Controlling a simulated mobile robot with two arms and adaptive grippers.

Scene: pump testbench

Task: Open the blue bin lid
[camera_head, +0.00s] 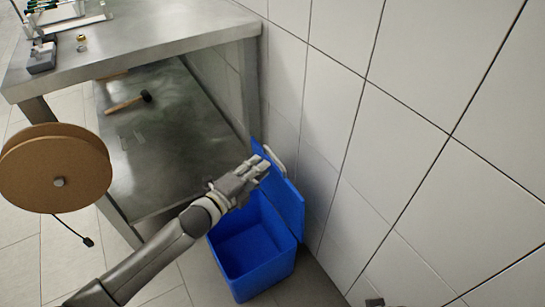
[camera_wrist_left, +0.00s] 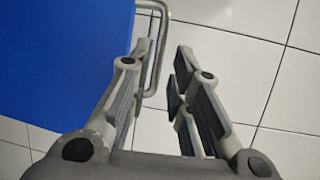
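The blue bin (camera_head: 232,262) stands on the floor beside the bench, its inside in view. Its blue lid (camera_head: 288,203) stands raised at the bin's wall side; the lid also shows in the left wrist view (camera_wrist_left: 65,60). The lid's pale metal handle (camera_head: 276,158) is at its upper edge. My left gripper (camera_head: 262,166) is at the handle, above the bin. In the left wrist view my left gripper (camera_wrist_left: 160,58) has its fingers apart, with the handle (camera_wrist_left: 158,50) close to the left finger; contact is unclear. My right gripper is not clearly seen.
The tiled wall (camera_head: 400,130) is close on the right, behind the lid. The metal bench (camera_head: 150,45) stands at left, with a mallet (camera_head: 128,102) on its lower shelf. A brown reel (camera_head: 55,165) is at far left. A small dark part (camera_head: 375,301) shows at the bottom edge.

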